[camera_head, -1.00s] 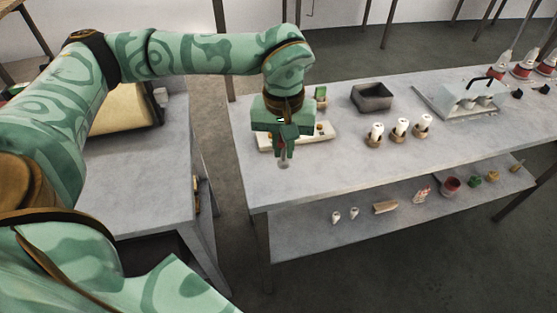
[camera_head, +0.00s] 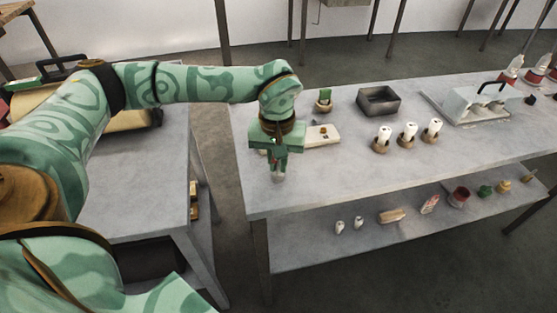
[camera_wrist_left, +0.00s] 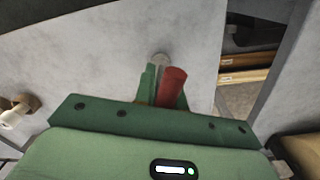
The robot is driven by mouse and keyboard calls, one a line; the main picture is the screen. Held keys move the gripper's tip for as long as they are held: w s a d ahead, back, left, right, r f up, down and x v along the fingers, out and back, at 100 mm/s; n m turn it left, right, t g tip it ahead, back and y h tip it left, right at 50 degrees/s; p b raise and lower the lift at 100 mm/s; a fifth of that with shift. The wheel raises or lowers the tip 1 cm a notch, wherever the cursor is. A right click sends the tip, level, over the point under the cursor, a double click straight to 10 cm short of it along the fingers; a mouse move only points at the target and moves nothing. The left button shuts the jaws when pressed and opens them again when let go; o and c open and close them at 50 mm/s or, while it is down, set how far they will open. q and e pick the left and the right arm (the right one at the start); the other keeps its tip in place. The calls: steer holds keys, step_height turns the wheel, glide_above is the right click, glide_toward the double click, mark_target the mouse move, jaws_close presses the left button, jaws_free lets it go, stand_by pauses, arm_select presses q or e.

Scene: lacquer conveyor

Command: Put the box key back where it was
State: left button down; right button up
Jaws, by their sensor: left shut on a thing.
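My left gripper (camera_head: 279,167) is over the front left part of the right-hand grey table, left of and nearer than a pale block (camera_head: 324,136). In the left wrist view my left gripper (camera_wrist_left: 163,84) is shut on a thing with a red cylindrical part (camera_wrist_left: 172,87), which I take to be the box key. A round grey end (camera_wrist_left: 160,60) shows beyond the fingertips, and a grey tip (camera_head: 279,177) shows under them in the head view. The fingers hide the rest of it. I cannot tell whether it touches the table. My right gripper is not in view.
The grey table (camera_head: 340,182) has bare room along its front. A green item in a round holder (camera_head: 324,104), a dark open tray (camera_head: 378,101) and white pieces in brown holders (camera_head: 383,140) stand behind and right. A lower shelf (camera_head: 310,250) holds small things.

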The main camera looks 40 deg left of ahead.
arm_select(q)
steer(key=c, duration=1.5)
jaws_free()
steer(key=shift+f, duration=0.1)
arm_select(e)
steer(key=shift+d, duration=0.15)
